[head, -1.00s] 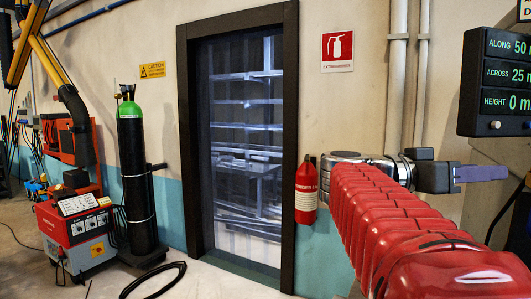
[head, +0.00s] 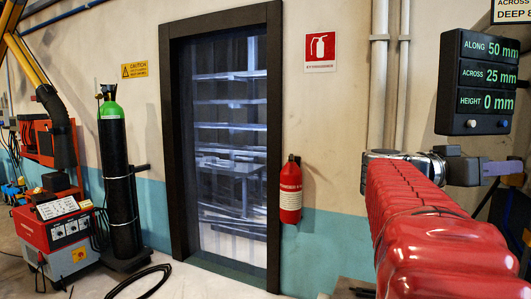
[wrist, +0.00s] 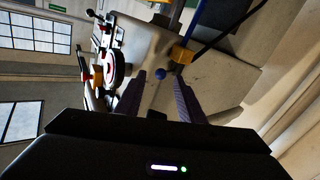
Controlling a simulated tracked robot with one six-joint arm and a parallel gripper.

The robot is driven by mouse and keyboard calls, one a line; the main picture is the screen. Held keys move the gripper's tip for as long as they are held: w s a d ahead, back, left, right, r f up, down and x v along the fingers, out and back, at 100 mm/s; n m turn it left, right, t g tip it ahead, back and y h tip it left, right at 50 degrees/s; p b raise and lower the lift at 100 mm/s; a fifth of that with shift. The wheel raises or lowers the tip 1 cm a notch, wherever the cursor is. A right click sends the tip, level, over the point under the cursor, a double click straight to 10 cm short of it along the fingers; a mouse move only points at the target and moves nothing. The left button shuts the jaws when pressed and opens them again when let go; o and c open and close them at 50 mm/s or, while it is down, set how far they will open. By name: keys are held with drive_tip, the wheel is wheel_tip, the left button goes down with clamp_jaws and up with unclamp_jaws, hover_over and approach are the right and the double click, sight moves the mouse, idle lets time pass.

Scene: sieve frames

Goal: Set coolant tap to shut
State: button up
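In the wrist view my gripper (wrist: 158,82) is open, its two purple-grey fingers apart with nothing held between them. A small blue round knob (wrist: 160,73) shows between the fingertips. It appears to be on or in front of a grey machine body (wrist: 150,48); I cannot tell whether it is the coolant tap or how it is set. A yellow part (wrist: 180,54) is just right of the knob. In the head view only the side of my gripper (head: 500,168) shows at the right, beyond my red arm. No clear tap shows there.
In the wrist view a pinkish-rimmed wheel (wrist: 114,69) and levers lie left of the fingers. In the head view a readout panel (head: 478,85) hangs above my gripper. A fire extinguisher (head: 291,190), door and black gas cylinder (head: 118,185) stand left of the arm.

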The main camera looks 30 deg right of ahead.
drive_tip(key=x, duration=0.3)
drive_tip(key=shift+c, duration=0.3)
clamp_jaws()
idle(0.4)
drive_tip(key=shift+a, duration=0.15)
